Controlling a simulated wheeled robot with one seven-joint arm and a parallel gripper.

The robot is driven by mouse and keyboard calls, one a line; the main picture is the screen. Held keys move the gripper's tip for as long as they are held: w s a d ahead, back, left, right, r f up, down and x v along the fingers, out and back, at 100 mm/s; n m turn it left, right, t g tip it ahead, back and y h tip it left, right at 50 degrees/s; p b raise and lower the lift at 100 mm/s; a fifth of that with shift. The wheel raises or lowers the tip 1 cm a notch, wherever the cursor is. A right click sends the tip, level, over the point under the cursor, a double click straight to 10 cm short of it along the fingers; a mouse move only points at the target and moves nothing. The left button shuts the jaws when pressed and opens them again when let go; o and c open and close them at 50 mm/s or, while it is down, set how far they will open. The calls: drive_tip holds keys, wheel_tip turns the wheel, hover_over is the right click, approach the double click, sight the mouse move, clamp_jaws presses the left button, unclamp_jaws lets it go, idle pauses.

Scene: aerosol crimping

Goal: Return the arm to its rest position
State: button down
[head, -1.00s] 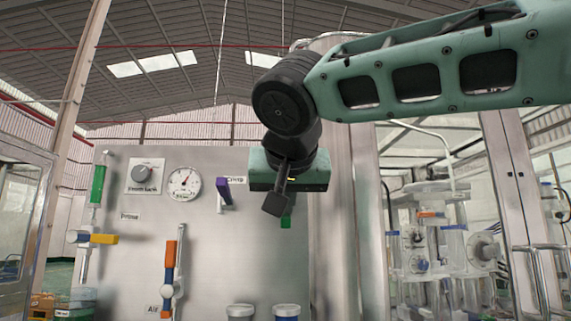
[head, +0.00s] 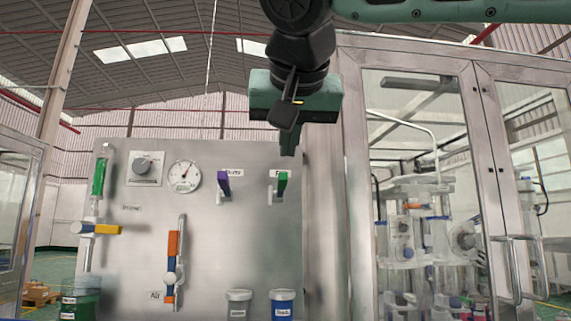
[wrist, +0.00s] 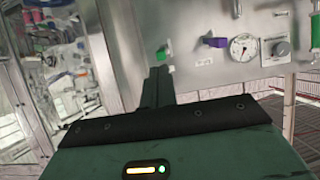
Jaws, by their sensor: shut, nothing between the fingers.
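My gripper (head: 287,146) hangs at the top centre of the head view, fingers pointing down, in front of the upper right of the steel panel (head: 235,240). The fingers are together with nothing between them. In the wrist view my gripper (wrist: 156,80) also shows shut, against the panel and the glass cabinet. The green-handled valve (head: 282,185) is just below the fingertips in the head view, apart from them as far as I can tell. My arm runs off the top right of the head view.
The panel carries a purple-handled valve (head: 224,184), a gauge (head: 184,176), a knob (head: 146,167), a yellow handle (head: 107,229) and an orange-and-blue valve (head: 173,258). White-lidded containers (head: 283,304) stand at its foot. A glass-doored cabinet (head: 488,180) is on the right.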

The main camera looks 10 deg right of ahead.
drive_tip(key=shift+v, duration=0.8)
drive_tip(key=s+a+f+n+g+y, duration=0.1)
drive_tip(key=s+f+n+g, duration=0.2)
drive_tip(key=f, duration=1.2)
drive_tip(key=s+f+n+g, duration=0.1)
drive_tip(key=f+n+g, duration=0.3)
drive_tip(key=f, duration=1)
drive_tip(key=s+d+f+g, duration=0.3)
drive_tip(key=s+f, duration=0.4)
drive_tip(key=f, duration=0.3)
drive_tip(key=s+d+f+n+g, duration=0.1)
drive_tip(key=s+d+f+g, duration=0.1)
drive_tip(key=s+d+f, duration=0.4)
wheel_tip(320, 180, down, 6)
drive_tip(key=shift+s+d+r+g, duration=0.2)
drive_tip(key=shift+s+g, duration=0.2)
drive_tip(key=shift+s, duration=0.25)
drive_tip(key=shift+a, duration=0.1)
